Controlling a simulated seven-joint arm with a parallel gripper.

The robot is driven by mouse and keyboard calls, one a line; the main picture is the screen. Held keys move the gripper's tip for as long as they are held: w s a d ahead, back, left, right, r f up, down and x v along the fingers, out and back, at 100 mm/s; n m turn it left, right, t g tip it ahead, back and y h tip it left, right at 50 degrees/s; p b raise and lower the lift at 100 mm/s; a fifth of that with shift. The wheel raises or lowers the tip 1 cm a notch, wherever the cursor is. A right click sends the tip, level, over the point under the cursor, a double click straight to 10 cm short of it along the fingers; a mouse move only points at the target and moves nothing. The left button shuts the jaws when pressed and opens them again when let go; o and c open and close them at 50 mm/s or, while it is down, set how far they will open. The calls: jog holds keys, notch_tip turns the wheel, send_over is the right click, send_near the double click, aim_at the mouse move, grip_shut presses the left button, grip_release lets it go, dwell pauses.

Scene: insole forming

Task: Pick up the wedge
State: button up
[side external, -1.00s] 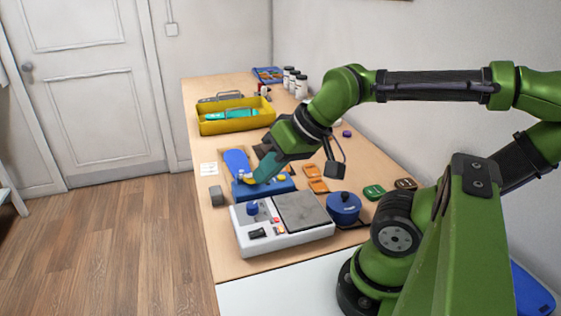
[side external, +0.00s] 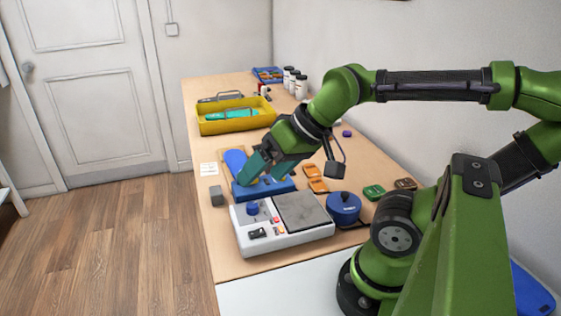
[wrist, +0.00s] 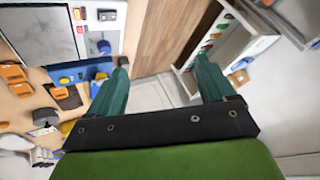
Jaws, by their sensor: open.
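My gripper (side external: 262,178) is open, its two teal fingers apart over the blue block-like unit (side external: 285,185) behind the white machine. The gripper also shows in the wrist view (wrist: 161,62), with nothing held between the fingers. I cannot tell for sure which piece is the wedge. In the wrist view a small yellow piece (wrist: 64,80) and an orange piece (wrist: 101,76) show at the blue unit, left of the fingers. In the side view the near finger hides part of the unit's left end. Flat orange pieces (side external: 318,186) lie on the table to the right.
The white machine (side external: 262,240) with a grey plate stands in front. A blue round pot (side external: 343,207) is to its right, a grey block (side external: 217,196) to its left. A yellow tray (side external: 215,127) and white bottles (side external: 301,87) are farther back. Bare table lies at the left edge.

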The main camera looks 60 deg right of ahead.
jog(key=w+d+f+m+g+h, duration=0.1)
jog(key=w+d+f+m+g, duration=0.1)
jog(key=d, duration=0.6)
jog(key=w+d+f+m+g+h, duration=0.1)
jog(key=w+d+f+m, duration=0.15)
jog(key=d, duration=0.45)
jog(key=g, duration=0.4)
send_over(319, 185)
notch_tip(319, 185, down, 4)
jog(key=r, duration=0.1)
notch_tip(319, 185, down, 17)
jog(key=shift+w+r, duration=0.1)
jog(key=c, duration=1.1)
